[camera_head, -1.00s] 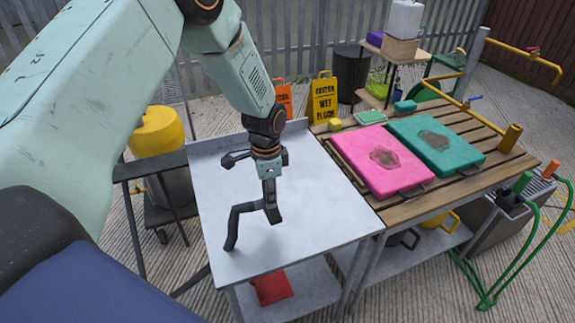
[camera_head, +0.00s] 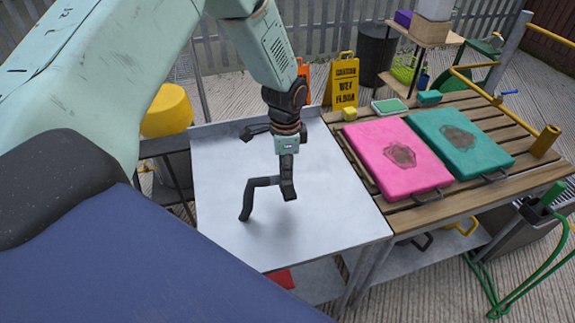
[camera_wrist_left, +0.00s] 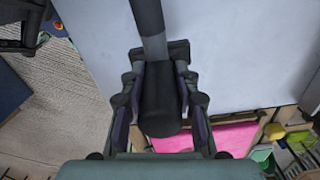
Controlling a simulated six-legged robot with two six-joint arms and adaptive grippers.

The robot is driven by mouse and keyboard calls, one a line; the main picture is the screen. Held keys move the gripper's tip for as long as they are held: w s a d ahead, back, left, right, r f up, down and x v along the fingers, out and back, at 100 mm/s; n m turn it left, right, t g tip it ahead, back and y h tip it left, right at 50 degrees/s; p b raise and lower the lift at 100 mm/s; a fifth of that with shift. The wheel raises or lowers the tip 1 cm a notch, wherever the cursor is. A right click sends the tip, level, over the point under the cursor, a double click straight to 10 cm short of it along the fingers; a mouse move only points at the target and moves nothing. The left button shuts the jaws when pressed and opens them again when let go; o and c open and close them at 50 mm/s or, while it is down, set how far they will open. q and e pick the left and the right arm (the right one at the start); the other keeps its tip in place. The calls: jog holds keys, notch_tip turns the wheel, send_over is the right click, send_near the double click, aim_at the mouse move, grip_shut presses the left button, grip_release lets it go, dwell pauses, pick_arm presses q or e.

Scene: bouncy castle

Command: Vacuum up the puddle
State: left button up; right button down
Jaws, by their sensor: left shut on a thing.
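My left gripper (camera_head: 287,185) is shut on a dark grey bent tube, the vacuum nozzle (camera_head: 247,200), above the pale metal table (camera_head: 330,215). The tube's far end points down near the table top; I cannot tell if it touches. In the left wrist view the tube (camera_wrist_left: 160,108) sits between both fingers of the gripper (camera_wrist_left: 160,85). Dark wet-looking patches show on the pink pad (camera_head: 372,150) and the teal pad (camera_head: 435,130). The patch on the pink pad (camera_head: 400,155) may be the puddle; I cannot tell. My right gripper is out of view.
The pads lie on a slatted wooden bench (camera_head: 535,155) adjoining the metal table on the right. Behind are a yellow wet-floor sign (camera_head: 344,82) and a dark bin (camera_head: 376,55). A yellow-topped container (camera_head: 168,112) stands left. The metal table top is largely clear.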

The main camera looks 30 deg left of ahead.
aim_at(285, 187)
pick_arm(q)
jog(key=shift+s+f+b, duration=0.25)
jog(key=shift+f+b, duration=0.4)
jog(key=shift+f, duration=0.1)
jog(key=f+b, duration=0.1)
jog(key=f, duration=0.1)
jog(key=f+b, duration=0.2)
jog(key=shift+w+a, duration=0.15)
jog(key=shift+w, duration=0.05)
jog(key=shift+s+d+f+b, duration=0.1)
jog(key=shift+d+f+b, duration=0.1)
jog(key=shift+f+b, duration=0.35)
jog(key=shift+r, duration=0.1)
jog(key=shift+a, duration=0.15)
